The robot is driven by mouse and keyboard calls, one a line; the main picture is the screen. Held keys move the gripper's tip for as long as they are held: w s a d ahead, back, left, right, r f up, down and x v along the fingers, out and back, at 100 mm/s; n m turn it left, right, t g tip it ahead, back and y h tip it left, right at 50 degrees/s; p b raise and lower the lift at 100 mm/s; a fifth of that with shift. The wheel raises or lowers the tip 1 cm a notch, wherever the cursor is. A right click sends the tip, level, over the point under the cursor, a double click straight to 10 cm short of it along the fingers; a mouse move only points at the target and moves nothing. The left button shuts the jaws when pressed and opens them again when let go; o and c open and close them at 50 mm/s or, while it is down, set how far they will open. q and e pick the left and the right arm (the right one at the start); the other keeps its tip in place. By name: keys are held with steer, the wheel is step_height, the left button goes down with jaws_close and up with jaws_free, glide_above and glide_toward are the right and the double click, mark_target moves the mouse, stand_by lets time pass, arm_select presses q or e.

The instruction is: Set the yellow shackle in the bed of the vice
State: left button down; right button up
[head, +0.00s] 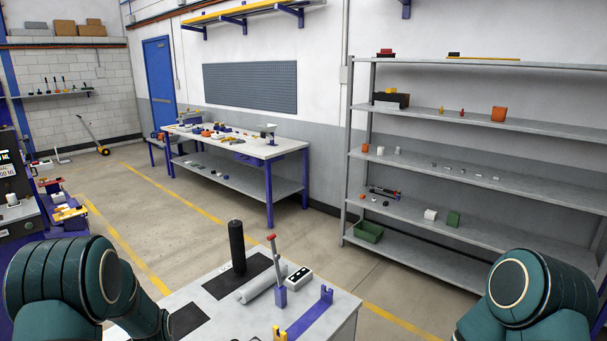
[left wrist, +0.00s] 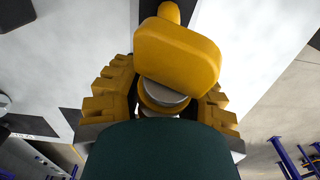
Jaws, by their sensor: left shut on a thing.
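The yellow shackle (left wrist: 178,55) fills the upper middle of the left wrist view, a rounded block with a narrower tab at its top and a grey round part below. My left gripper (left wrist: 164,103) is shut on it, with stepped yellow pieces at both sides. On the near table a blue bar (head: 306,316) with an upright notched end block (head: 326,294) looks like the vice. A small yellow notched piece (head: 280,334) shows at the bottom edge; I cannot tell what it belongs to. My right gripper is out of view.
The near table (head: 350,303) also holds a black upright cylinder (head: 237,246), a grey cylinder (head: 256,285), a red-tipped lever (head: 274,256) and a white box (head: 299,277). A workbench (head: 245,149) and shelving (head: 480,126) stand beyond. Floor lies clear between.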

arm_select(q)
steer(key=shift+r, duration=0.2)
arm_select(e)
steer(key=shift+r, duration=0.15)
arm_select(q)
steer(key=shift+r+p, duration=2.2)
steer(key=shift+r, duration=0.65)
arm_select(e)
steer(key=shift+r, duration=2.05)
arm_select(q)
steer(key=shift+w+f, duration=0.1)
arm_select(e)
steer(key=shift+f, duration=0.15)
